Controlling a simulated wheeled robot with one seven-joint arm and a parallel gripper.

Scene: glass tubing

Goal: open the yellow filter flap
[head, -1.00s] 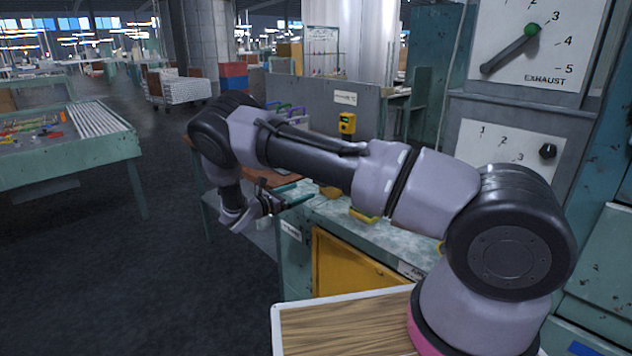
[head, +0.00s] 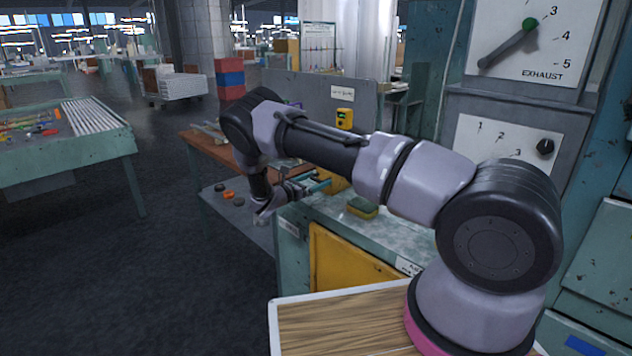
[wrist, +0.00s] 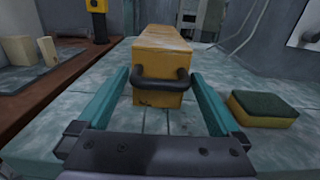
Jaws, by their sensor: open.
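A yellow panel (head: 345,268) that looks like the filter flap is set in the front of the green bench cabinet and appears closed. In the wrist view a yellow box (wrist: 163,55) with a dark bar handle (wrist: 162,77) lies on the bench top, its handle end facing me. My gripper (wrist: 161,82) is open, one teal finger on each side of the handle end, with gaps visible and nothing held. In the head view my gripper (head: 318,183) is over the bench's left end, and the box is mostly hidden behind the arm.
A green and yellow sponge (wrist: 262,108) lies right of my right finger. A yellow switch box (head: 345,119) stands at the back. A wooden bench (head: 205,148) adjoins on the left. A wood-topped surface (head: 340,325) is in front.

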